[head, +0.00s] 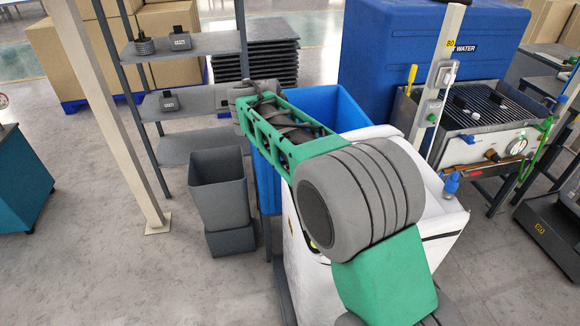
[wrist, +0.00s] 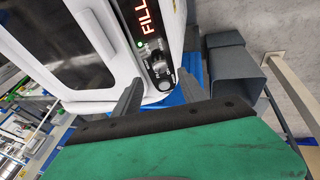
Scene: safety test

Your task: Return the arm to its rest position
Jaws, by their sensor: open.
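My arm (head: 290,130), green and grey, reaches from the lower right of the head view up and to the left. It extends over a white machine and a blue bin. Its far end is near the grey shelf rack, and my gripper's fingers cannot be made out there. In the wrist view my gripper (wrist: 161,92) shows two dark fingers spread apart with nothing between them. Beyond the fingers is the white machine's panel (wrist: 150,45) with red "FILL" lettering and a green light. I cannot tell the distance from the fingers to it.
The white machine (head: 303,272) stands under my arm, with the blue bin (head: 340,105) behind it. Grey bins (head: 218,190) and a shelf rack (head: 190,45) are at left. A pale post (head: 115,135) rises there. A blue tank (head: 390,45) stands behind. Floor at lower left is clear.

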